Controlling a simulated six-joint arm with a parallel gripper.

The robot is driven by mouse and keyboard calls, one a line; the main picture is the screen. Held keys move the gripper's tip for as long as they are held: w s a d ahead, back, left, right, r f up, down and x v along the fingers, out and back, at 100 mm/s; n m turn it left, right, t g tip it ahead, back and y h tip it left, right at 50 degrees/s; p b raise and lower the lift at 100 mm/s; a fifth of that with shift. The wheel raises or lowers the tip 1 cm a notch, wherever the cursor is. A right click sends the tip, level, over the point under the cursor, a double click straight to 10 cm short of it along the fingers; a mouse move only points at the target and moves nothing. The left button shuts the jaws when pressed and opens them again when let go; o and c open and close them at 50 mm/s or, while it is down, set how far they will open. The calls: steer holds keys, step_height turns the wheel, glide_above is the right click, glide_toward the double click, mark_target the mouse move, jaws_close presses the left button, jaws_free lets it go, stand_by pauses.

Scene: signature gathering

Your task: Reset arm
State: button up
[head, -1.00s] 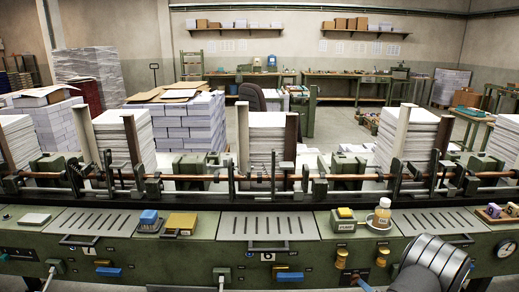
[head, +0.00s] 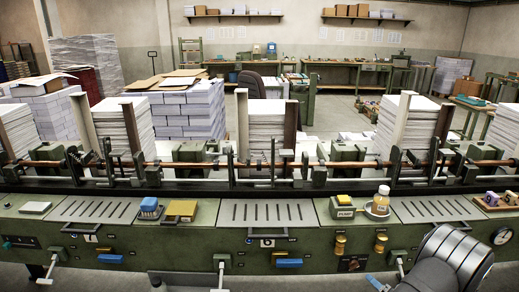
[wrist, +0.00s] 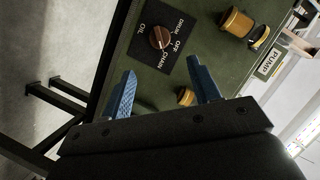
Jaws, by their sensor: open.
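My gripper (wrist: 162,66) is open, with two blue fingers spread apart and nothing visible between them. Beyond the fingers is the green machine front with a selector knob (wrist: 160,38) on a black plate marked oil, drum, off and chain. The knob appears apart from the fingers. In the head view my gripper (head: 376,283) is at the bottom right, just right of and below the same selector knob (head: 352,264); its tips are small there and partly hidden by my arm.
Brass knobs (head: 380,243) stick out of the front panel near my gripper. A bottle (head: 381,197) in a dish and a yellow pump button (head: 344,200) stand on the ledge above. White-handled levers (head: 220,272) project at the front. Paper stacks (head: 266,125) stand behind.

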mark_target(356, 267)
steer(key=x, duration=1)
steer(key=shift+w+a, duration=0.2)
steer(key=shift+w, duration=0.1)
steer(key=shift+s+r+n+h, duration=0.2)
steer(key=shift+n+h, duration=0.1)
steer(key=shift+n, duration=0.2)
steer(key=n+h, duration=0.1)
steer(key=n, duration=0.1)
steer(key=n+h, duration=0.2)
steer(key=shift+a+n+g, duration=0.25)
steer(key=shift+n+g, duration=0.15)
steer(key=shift+a+n+h, duration=0.2)
steer(key=shift+n+h, duration=0.8)
steer(key=shift+n, duration=0.3)
steer(key=shift+a+n+h, duration=0.15)
steer(key=shift+n+h, duration=0.65)
steer(key=shift+n, duration=0.5)
